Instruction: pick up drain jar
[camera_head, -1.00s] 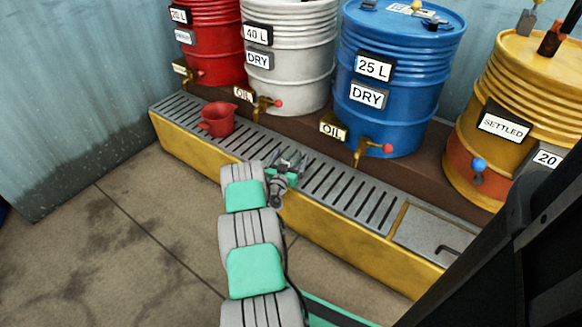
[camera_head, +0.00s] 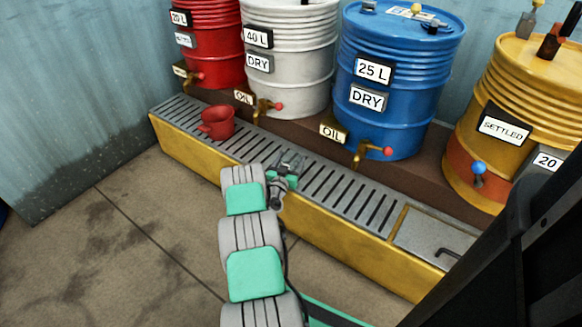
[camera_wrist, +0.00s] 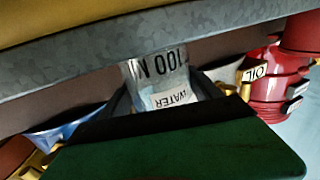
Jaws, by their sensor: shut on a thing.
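In the wrist view a clear jar (camera_wrist: 158,68), marked "100 M" and "WATER", stands between my gripper's fingers (camera_wrist: 163,95). The jar appears upside down in that tilted view, and its far end overlaps a grey metal band. My gripper is shut on the jar. In the head view my gripper (camera_head: 288,170) is over the grated top of the yellow trough (camera_head: 342,190), in front of the white and blue drums. The jar cannot be made out in the head view.
Behind are a red drum (camera_head: 213,55), a white drum (camera_head: 303,70), a blue drum (camera_head: 405,85) and a yellow drum (camera_head: 520,90), with brass taps on several. Floor in front is clear.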

